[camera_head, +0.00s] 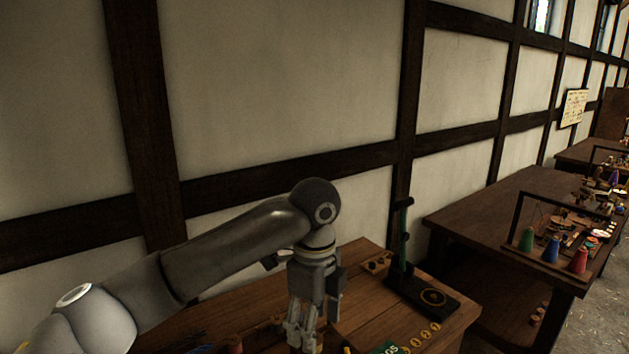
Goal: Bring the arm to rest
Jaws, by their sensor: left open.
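My left arm comes in from the lower left, bends at a dark round joint, and points its gripper down. The left gripper (303,335) is open above the near wooden bench (370,318). I see nothing held between its fingers, though the fingertips are near the bottom edge and partly hard to make out. My right gripper does not show.
A black stand with a green upright (404,235) is on the bench, right of my gripper. Yellow round pieces (415,341) lie near the front. A second table (480,212) holds several coloured cones, including a blue one (551,250). A timber-framed wall (270,80) stands close behind.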

